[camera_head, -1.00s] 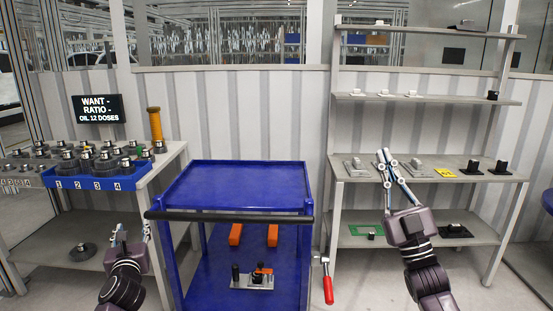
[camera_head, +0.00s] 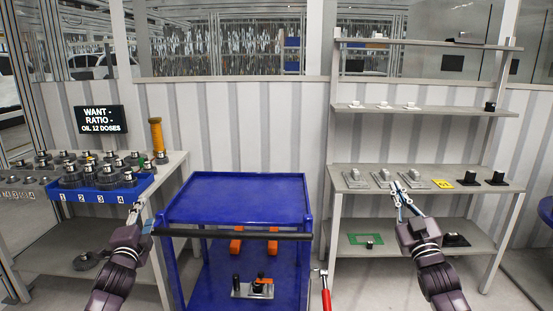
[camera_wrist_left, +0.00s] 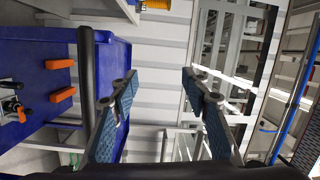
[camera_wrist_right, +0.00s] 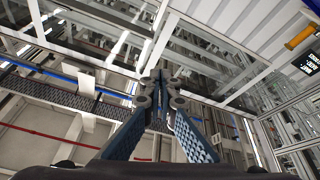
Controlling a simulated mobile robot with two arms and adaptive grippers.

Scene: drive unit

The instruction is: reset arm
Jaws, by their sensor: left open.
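My left gripper (camera_head: 137,208) is between the parts table and the blue cart, close to the cart's handle. In the left wrist view its two fingers (camera_wrist_left: 158,84) are spread apart with nothing between them. My right gripper (camera_head: 397,187) is in front of the right-hand shelf, near the level of its middle board. In the right wrist view its fingertips (camera_wrist_right: 159,76) meet, and nothing shows between them.
The blue cart (camera_head: 240,190) stands between my arms, with orange blocks (camera_head: 237,244) and a fixture (camera_head: 253,289) on its lower deck. The parts table (camera_head: 176,166) carries a blue numbered tray (camera_head: 105,196). The shelf (camera_head: 340,178) holds several grey and black parts.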

